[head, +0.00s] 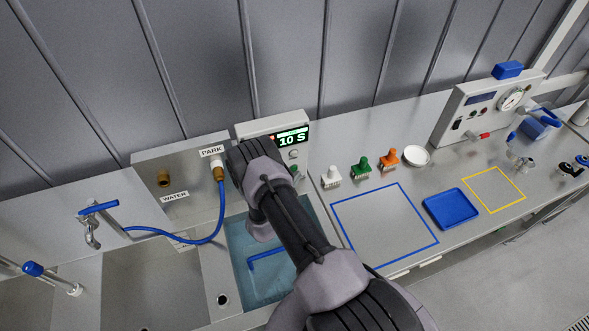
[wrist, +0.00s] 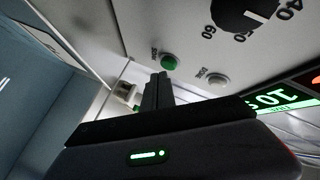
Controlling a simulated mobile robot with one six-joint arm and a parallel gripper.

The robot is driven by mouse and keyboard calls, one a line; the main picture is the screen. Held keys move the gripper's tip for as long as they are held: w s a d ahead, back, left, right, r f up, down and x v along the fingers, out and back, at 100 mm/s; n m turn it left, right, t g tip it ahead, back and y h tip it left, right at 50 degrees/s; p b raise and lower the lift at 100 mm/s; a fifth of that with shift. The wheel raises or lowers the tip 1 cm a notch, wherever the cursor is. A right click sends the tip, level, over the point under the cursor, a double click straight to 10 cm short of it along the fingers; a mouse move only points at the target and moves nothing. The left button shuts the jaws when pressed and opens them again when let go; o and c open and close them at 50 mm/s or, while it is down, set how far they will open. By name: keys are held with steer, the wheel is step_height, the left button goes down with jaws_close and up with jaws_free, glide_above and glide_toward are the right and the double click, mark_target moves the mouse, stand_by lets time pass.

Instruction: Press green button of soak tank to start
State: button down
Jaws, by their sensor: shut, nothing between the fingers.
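The green button (wrist: 170,62) is on the light panel of the soak tank's control box (head: 255,127). My gripper (wrist: 158,76) is shut and empty, its fingertips just beside the button's lower edge in the wrist view. I cannot tell whether they touch it. A pale button (wrist: 218,79) and a black dial (wrist: 242,14) are on the same panel. The box's display (head: 292,138) reads 10 S. The soak tank (head: 238,262) holds blue liquid, with a blue handle (head: 266,255) in it. In the head view my arm hides the fingertips and part of the panel.
At left are a hose box (head: 150,155) labelled PARK and WATER, a blue hose (head: 205,240) and sinks. At right are white, green (head: 361,167) and orange brushes, a white bowl (head: 416,156), a blue tray (head: 451,208) and a grey instrument (head: 455,118). The blue-outlined square is empty.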

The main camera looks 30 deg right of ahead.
steer(key=shift+s+a, duration=0.1)
steer(key=shift+s, duration=0.2)
steer(key=s+p, duration=0.1)
steer(key=s, duration=0.1)
steer(key=s+a+p, duration=0.1)
steer(key=s, duration=0.1)
steer(key=shift+s+a, duration=0.1)
steer(key=shift+s, duration=0.3)
stand_by(0.5)
